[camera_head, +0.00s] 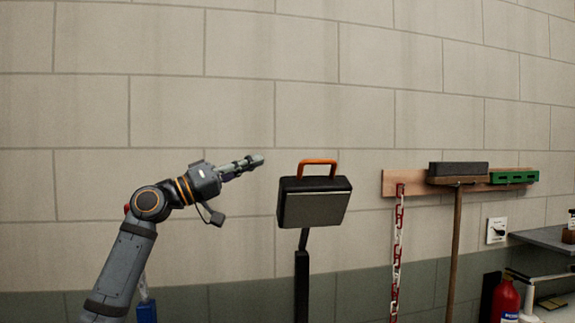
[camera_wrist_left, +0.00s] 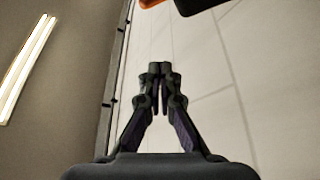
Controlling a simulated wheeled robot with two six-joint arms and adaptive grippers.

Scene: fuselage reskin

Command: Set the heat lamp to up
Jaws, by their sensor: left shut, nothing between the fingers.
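The heat lamp (camera_head: 314,208) is a dark box-shaped head with a grey front face. It sits on a black post (camera_head: 302,285) and has an orange handle (camera_head: 318,163) on top. The head is slightly tilted. My left gripper (camera_head: 256,160) is shut and empty, to the left of the lamp at about the handle's height, apart from it in the picture. In the left wrist view the shut fingertips (camera_wrist_left: 159,68) show in the middle. Part of the orange handle (camera_wrist_left: 150,3) and the dark lamp head (camera_wrist_left: 196,5) show at the top edge. My right gripper is not in view.
A wooden rack (camera_head: 390,184) on the wall right of the lamp holds a red-and-white chain (camera_head: 398,235) and a broom (camera_head: 455,245). A red bottle (camera_head: 506,300) and grey shelf (camera_head: 548,238) stand at the far right. The wall above the lamp is clear.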

